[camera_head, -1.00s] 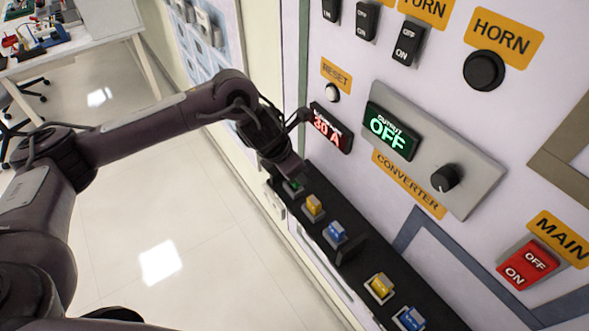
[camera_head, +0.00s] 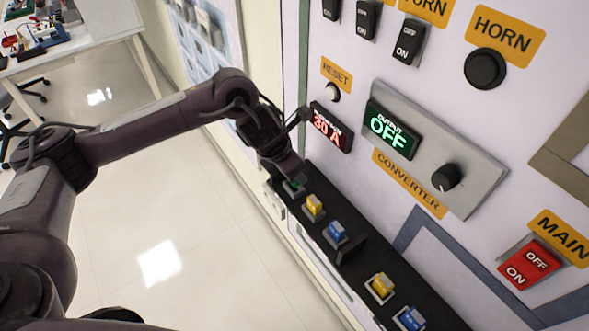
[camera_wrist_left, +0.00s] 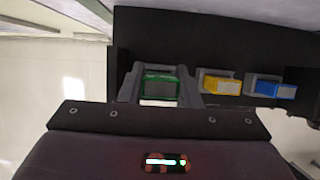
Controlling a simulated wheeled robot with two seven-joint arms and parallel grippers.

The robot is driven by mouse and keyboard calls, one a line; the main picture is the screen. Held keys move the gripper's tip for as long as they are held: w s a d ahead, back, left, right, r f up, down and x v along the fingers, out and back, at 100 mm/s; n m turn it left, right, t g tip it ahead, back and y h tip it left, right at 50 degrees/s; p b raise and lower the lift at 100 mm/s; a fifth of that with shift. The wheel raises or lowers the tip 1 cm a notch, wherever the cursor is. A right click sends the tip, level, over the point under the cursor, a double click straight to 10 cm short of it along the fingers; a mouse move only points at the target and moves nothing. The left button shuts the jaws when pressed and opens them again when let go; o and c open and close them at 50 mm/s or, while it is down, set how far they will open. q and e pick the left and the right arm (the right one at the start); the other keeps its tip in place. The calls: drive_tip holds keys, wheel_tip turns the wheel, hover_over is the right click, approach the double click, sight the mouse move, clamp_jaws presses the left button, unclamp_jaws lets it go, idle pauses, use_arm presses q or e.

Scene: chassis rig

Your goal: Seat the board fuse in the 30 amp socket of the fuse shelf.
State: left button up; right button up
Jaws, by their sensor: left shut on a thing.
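The green fuse (camera_wrist_left: 160,88) is between the two fingers of my left gripper (camera_wrist_left: 161,92) in the left wrist view. My left gripper (camera_head: 291,180) is shut on it at the far end of the black fuse shelf (camera_head: 357,262). In the head view only a bit of the green fuse (camera_head: 295,186) shows beside the fingers. It is at the shelf's end position, in line with the other fuses; how deep it sits cannot be told. A red display (camera_head: 327,127) above reads 30 A. My right gripper is not in view.
Yellow (camera_head: 314,207) and blue (camera_head: 335,232) fuses sit along the shelf beside the green one, with more yellow (camera_head: 381,286) and blue (camera_head: 410,319) fuses nearer. The converter plate (camera_head: 430,150) and panel switches are to the right. Open floor lies left.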

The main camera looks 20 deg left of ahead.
use_arm(q)
drive_tip(key=shift+b, duration=0.35)
idle(0.6)
drive_tip(key=shift+f+b, duration=1.15)
drive_tip(key=shift+f, duration=0.1)
drive_tip(key=shift+r, duration=0.15)
drive_tip(key=shift+r+p, duration=0.6)
drive_tip(key=shift+r, duration=0.2)
drive_tip(key=shift+b, duration=0.45)
idle(1.2)
drive_tip(key=shift+f+b, duration=0.75)
drive_tip(key=shift+f, duration=0.15)
drive_tip(key=o, duration=1)
drive_tip(key=shift+o, duration=0.2)
